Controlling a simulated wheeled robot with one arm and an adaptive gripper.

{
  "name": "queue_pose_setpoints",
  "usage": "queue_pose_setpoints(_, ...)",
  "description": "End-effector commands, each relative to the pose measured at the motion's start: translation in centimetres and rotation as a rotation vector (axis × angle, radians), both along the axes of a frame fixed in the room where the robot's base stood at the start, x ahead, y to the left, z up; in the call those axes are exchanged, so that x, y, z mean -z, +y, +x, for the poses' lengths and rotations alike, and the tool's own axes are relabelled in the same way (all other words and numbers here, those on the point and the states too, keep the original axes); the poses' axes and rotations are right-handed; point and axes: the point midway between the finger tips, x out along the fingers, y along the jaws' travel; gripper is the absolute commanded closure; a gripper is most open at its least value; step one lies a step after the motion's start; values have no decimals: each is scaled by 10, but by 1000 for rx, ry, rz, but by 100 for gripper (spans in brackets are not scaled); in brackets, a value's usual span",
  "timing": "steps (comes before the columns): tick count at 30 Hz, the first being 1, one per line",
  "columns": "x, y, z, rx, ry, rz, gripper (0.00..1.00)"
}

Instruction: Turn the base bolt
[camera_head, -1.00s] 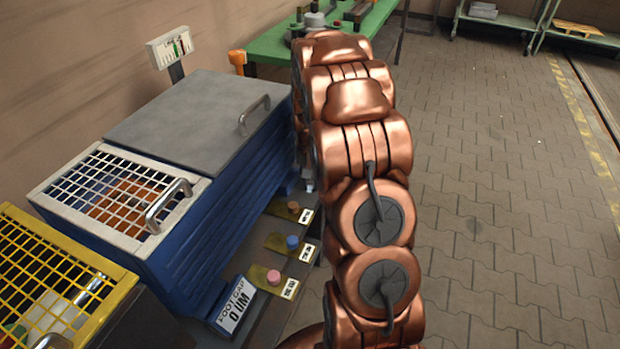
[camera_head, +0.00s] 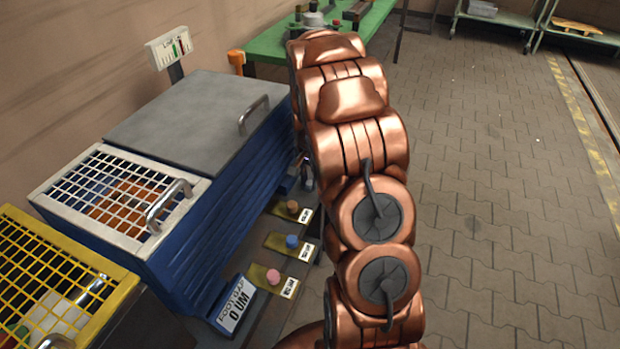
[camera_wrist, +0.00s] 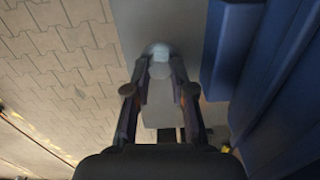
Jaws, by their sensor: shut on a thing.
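In the wrist view a pale bolt head (camera_wrist: 160,55) stands on a grey base plate (camera_wrist: 178,18). I take it to be the base bolt. My gripper (camera_wrist: 160,62) is shut on this bolt, with one dark finger on each side of it. In the head view my copper arm hides the bolt and most of the gripper; only a small bit of grey metal shows at the arm's left edge by the blue cabinet. Whether the bolt has turned cannot be seen.
The blue cabinet (camera_head: 215,215) stands close beside the gripper. A sign reading "FOOT GAP 0 UM" (camera_head: 236,305) leans at its foot. Tagged tabs with orange (camera_head: 292,207), blue (camera_head: 292,241) and pink (camera_head: 273,276) knobs lie nearby. The paved floor (camera_head: 490,200) at right is clear.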

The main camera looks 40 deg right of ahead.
Motion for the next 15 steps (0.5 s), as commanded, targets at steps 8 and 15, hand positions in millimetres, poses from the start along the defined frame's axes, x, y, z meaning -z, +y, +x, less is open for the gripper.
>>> queue_pose_setpoints(8,0,0,0,-1,-2,-1,66)
queue_pose_setpoints(15,0,0,0,-1,0,-1,51)
